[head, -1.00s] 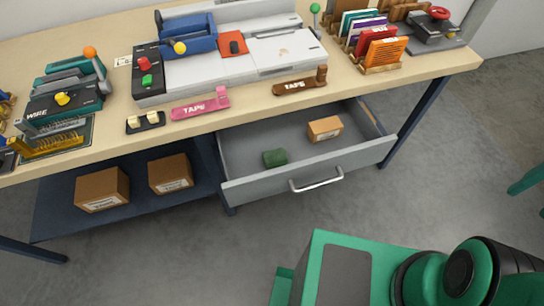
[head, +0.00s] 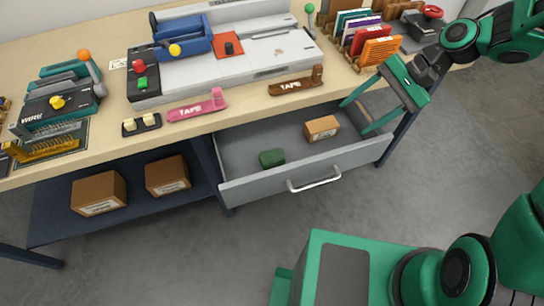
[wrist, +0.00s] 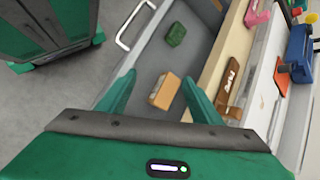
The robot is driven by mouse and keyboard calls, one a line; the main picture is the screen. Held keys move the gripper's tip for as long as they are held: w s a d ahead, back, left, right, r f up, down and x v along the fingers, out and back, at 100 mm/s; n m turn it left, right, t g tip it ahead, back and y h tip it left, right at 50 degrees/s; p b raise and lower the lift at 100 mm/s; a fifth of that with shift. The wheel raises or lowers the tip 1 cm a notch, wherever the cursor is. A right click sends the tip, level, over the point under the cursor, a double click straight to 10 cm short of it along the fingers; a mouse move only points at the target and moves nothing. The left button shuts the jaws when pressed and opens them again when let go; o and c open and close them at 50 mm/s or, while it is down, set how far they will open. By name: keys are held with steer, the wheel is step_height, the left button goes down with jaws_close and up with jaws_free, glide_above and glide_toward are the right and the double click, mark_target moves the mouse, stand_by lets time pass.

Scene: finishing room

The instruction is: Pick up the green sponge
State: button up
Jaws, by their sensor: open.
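The green sponge (head: 272,158) lies on the floor of the open grey drawer (head: 233,160), toward its left front part. It also shows in the wrist view (wrist: 176,34), beyond my fingertips. My gripper (head: 353,118) is open and empty, above the right end of the drawer. Its two green fingers (wrist: 158,84) show in the wrist view with a cardboard box (wrist: 164,91) seen between them. The same box (head: 322,128) lies in the drawer to the right of the sponge. The gripper is apart from the sponge.
The drawer's front has a metal handle (head: 314,181). The tabletop above holds a brown tape dispenser (head: 296,86), a pink tape dispenser (head: 197,106) and a rack of colored cards (head: 366,46). Two cardboard boxes stand on the lower shelf (head: 50,224).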

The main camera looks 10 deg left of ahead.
steer(key=a+f+m+g+y, duration=0.2)
steer(key=a+f, duration=0.2)
steer(key=a, duration=0.4)
steer(key=m+g+y, duration=0.2)
steer(key=m+g, duration=0.1)
steer(key=m, duration=0.1)
glide_toward(274, 156)
steer(key=shift+y, duration=0.3)
steer(key=x, duration=0.5)
steer(key=shift+a+f, duration=0.25)
steer(key=shift+x, duration=2.6)
steer(key=shift+s+d+f, duration=0.15)
steer(key=shift+c, duration=0.6)
steer(key=c, duration=1.1)
steer(key=shift+o, duration=0.2)
